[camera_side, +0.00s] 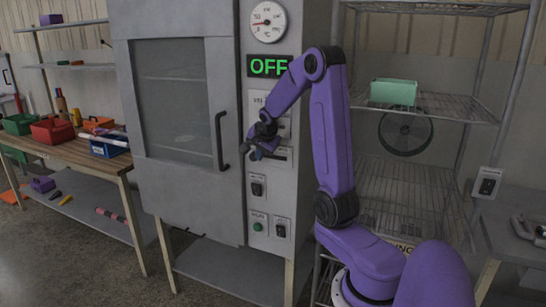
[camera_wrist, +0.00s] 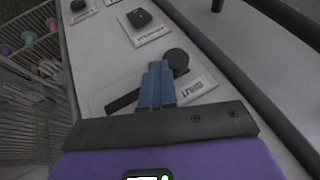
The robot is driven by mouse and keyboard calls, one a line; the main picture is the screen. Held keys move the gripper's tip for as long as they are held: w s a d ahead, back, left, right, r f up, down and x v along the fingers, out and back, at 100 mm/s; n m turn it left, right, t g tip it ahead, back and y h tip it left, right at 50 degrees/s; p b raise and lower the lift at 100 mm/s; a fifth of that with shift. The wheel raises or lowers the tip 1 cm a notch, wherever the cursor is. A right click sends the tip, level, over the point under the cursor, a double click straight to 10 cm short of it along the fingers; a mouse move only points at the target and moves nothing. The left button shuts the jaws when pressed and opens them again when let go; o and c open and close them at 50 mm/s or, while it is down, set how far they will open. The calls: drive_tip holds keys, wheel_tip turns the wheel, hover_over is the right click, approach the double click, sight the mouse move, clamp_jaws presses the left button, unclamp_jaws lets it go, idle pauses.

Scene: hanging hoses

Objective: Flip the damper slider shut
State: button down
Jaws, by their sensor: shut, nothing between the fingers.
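The damper slider is a round black knob (camera_wrist: 178,59) in the wrist view, on a white plate (camera_wrist: 98,98) with a dark slot (camera_wrist: 123,101). The knob sits at the slot's right end, near a label (camera_wrist: 197,87) that appears to read SHUT. My gripper (camera_wrist: 158,68) has its blue fingers shut together and empty. The fingertips are beside the knob, to its left in the picture, and cover the middle of the slot. I cannot tell whether they touch the knob. In the side view my gripper (camera_side: 257,153) is in front of the cabinet's control panel and hides the slider knob.
The grey cabinet has a glass door (camera_side: 172,100) with a protruding handle (camera_side: 220,140) left of my gripper. Other switches (camera_side: 257,187) sit below on the panel. A green OFF display (camera_side: 269,67) and gauge (camera_side: 268,21) are above. A wire rack (camera_side: 425,105) stands at right.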

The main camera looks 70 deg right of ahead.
drive_tip(key=shift+w+a, duration=0.1)
idle(0.3)
drive_tip(key=s+a+r, duration=0.5)
drive_tip(key=s+r, duration=0.3)
drive_tip(key=r, duration=0.1)
drive_tip(key=w+a+f+n+y, duration=0.1)
drive_tip(key=a+f+n+y, duration=0.15)
drive_tip(key=a+n, duration=0.65)
drive_tip(key=a+f+n+y, duration=0.25)
drive_tip(key=a+n, duration=0.25)
drive_tip(key=a, duration=0.7)
drive_tip(key=s+a+f+n+g, duration=0.2)
drive_tip(key=s+a+n, duration=0.4)
drive_tip(key=s+n, duration=0.2)
drive_tip(key=s+a+f+n+g, duration=0.2)
drive_tip(key=s+a+n, duration=0.4)
drive_tip(key=s+n, duration=0.3)
drive_tip(key=shift+s+f, duration=0.75)
drive_tip(key=shift+s, duration=0.1)
drive_tip(key=shift+w+a, duration=0.1)
